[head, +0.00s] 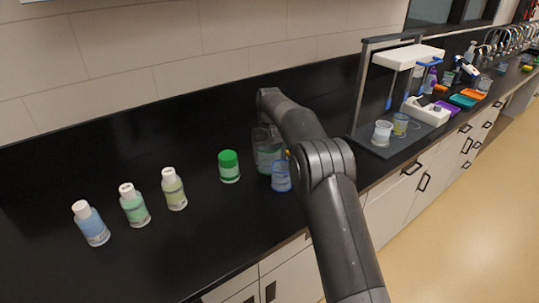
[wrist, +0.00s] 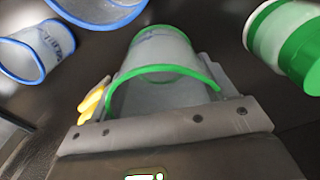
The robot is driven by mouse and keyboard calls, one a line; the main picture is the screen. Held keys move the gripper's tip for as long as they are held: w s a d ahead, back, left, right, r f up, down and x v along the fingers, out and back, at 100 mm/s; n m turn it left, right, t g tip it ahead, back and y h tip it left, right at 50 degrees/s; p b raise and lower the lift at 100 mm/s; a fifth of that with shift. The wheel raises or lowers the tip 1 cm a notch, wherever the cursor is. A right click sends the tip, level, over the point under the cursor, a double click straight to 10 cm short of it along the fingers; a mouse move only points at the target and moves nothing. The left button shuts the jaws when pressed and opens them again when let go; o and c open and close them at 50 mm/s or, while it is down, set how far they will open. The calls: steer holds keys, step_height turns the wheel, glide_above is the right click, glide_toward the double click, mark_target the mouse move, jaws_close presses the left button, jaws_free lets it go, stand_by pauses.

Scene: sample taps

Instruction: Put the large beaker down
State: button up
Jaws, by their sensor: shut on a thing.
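My gripper (wrist: 160,105) is shut on a clear beaker with a green rim (wrist: 165,52), seen in the wrist view between the jaws. I cannot tell whether its base touches the counter. In the head view, a large clear, greenish beaker (head: 268,157) shows just left of my arm, partly hidden, and the arm hides my gripper. A small blue-rimmed beaker (head: 281,178) stands in front of it. The wrist view shows a small blue-rimmed beaker (wrist: 35,50) at the left and part of another blue rim (wrist: 100,22) at the top edge.
A green-capped jar (head: 229,167) stands left of the beakers; it also shows in the wrist view (wrist: 285,40). Several white-capped bottles (head: 133,205) stand farther left. A stand with a dark base (head: 378,148) holds two beakers at the right. The black counter (head: 215,225) is bare in front.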

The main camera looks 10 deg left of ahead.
steer(key=shift+f, duration=0.2)
steer(key=o, duration=1)
